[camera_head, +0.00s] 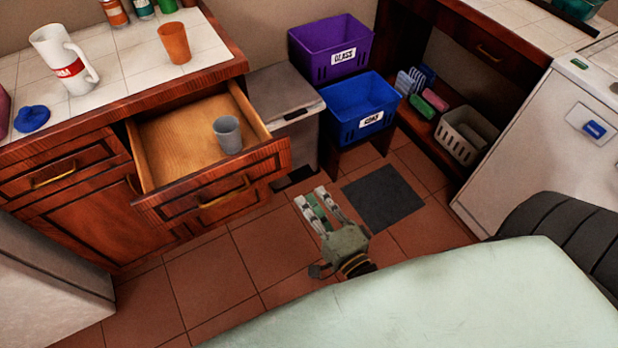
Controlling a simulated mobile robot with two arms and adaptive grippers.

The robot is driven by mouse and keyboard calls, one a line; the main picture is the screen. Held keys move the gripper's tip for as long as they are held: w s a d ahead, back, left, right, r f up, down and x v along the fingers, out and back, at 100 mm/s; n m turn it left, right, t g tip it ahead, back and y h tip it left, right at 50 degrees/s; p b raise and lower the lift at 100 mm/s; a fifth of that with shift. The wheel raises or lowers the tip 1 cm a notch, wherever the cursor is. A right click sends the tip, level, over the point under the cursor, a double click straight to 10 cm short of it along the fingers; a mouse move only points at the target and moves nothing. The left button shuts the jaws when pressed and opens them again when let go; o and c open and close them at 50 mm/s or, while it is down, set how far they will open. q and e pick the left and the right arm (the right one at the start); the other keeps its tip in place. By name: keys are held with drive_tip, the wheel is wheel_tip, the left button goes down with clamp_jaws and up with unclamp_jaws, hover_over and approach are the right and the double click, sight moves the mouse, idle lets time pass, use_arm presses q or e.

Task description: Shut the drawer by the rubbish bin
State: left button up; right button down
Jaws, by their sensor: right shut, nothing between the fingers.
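The drawer (212,190) next to the rubbish bin is pulled out from the wooden cabinet, and its inside shows. A grey cup (228,134) stands inside it near the front. The drawer front has a brass handle (223,192). The grey rubbish bin (286,105) stands just right of the drawer, against the wall. My right gripper (319,203) is shut and empty, over the floor to the right of the drawer front and apart from it. My left gripper is not in view.
A tiled counter (120,58) above the drawer holds a white mug (64,60) and an orange cup (174,43). Purple (330,48) and blue (360,106) crates stand right of the bin. A dark mat (383,198) lies on the floor. Floor before the drawer is clear.

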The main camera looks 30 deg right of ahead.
sight(283, 158)
drive_tip(key=w, duration=0.4)
drive_tip(key=w+b, duration=0.1)
drive_tip(key=w, duration=0.3)
drive_tip(key=w+b, duration=0.1)
drive_tip(key=w, duration=0.3)
drive_tip(key=shift+a, duration=0.3)
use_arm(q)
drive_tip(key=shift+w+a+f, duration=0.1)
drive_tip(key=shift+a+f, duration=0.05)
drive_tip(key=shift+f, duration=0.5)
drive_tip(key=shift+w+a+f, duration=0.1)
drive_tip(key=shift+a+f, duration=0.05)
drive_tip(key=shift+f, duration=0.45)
